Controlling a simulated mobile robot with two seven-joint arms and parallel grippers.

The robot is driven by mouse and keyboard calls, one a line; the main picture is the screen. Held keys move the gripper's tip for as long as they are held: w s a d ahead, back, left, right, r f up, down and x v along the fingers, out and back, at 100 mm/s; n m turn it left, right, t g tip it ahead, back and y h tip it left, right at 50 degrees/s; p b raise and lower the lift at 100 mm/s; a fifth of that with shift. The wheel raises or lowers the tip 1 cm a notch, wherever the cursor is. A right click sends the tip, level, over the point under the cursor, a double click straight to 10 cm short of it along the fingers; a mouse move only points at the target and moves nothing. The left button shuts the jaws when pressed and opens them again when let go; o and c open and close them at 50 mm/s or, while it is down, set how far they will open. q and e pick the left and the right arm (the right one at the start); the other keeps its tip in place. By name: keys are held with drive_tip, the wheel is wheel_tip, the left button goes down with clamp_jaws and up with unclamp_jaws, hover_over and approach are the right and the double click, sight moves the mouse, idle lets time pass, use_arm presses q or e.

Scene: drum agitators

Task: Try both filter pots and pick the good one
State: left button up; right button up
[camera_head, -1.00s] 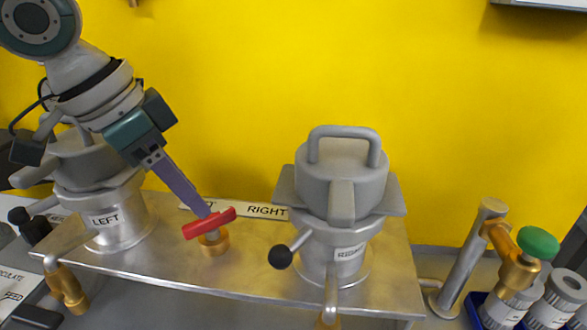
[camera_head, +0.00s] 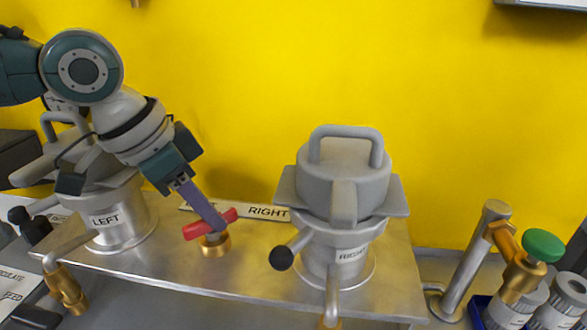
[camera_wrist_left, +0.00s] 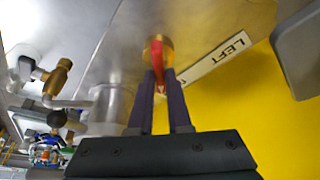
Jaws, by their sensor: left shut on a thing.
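The left filter pot (camera_head: 122,222), labelled LEFT, stands at the left of a steel bench, its lid partly hidden behind my left arm. The right filter pot (camera_head: 343,190), labelled RIGHT, stands on the bench's right half, with a grey lid and a black-knobbed lever (camera_head: 282,258). Between them is a brass valve (camera_head: 215,246) with a red handle (camera_head: 196,231). My left gripper (camera_head: 218,222) reaches down from upper left, its fingers shut on the red handle. In the left wrist view the red handle (camera_wrist_left: 158,80) lies between the two fingers. My right gripper is out of view.
A LEFT/RIGHT label strip (camera_head: 268,212) lies behind the valve. Brass taps (camera_head: 65,288) hang at the bench front. At right stand a pipe with a green-knobbed valve (camera_head: 543,245) and grey canisters (camera_head: 567,300) by a blue tray. A yellow wall closes the back.

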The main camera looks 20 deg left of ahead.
use_arm(q)
clamp_jaws()
drive_tip(key=shift+r+p, duration=0.15)
drive_tip(key=shift+p, duration=0.3)
drive_tip(key=n+y+p, duration=0.1)
drive_tip(key=n+p, duration=0.2)
drive_tip(key=p, duration=0.2)
drive_tip(key=n+y+p, duration=0.1)
drive_tip(key=n+p, duration=0.3)
drive_tip(key=shift+d+r+t+y+p, duration=0.1)
drive_tip(key=shift+d+t+y+p, duration=0.05)
drive_tip(key=shift+t+y+p, duration=0.2)
drive_tip(key=shift+n+p, duration=0.35)
drive_tip(key=shift+n, duration=0.25)
drive_tip(key=shift+n+y+p, duration=0.45)
drive_tip(key=shift+n+p, duration=0.1)
drive_tip(key=shift+n, duration=0.25)
drive_tip(key=n+y, duration=0.1)
drive_tip(key=n, duration=0.1)
drive_tip(key=shift+f+n+p, duration=0.2)
drive_tip(key=shift+n+p, duration=0.2)
drive_tip(key=shift+n+g+y, duration=0.3)
drive_tip(key=shift+n+g, duration=0.35)
drive_tip(key=shift+n, duration=0.55)
drive_tip(key=shift+n+g+y+b, duration=0.3)
drive_tip(key=shift+n+g+y, duration=0.1)
drive_tip(key=shift+n, duration=1)
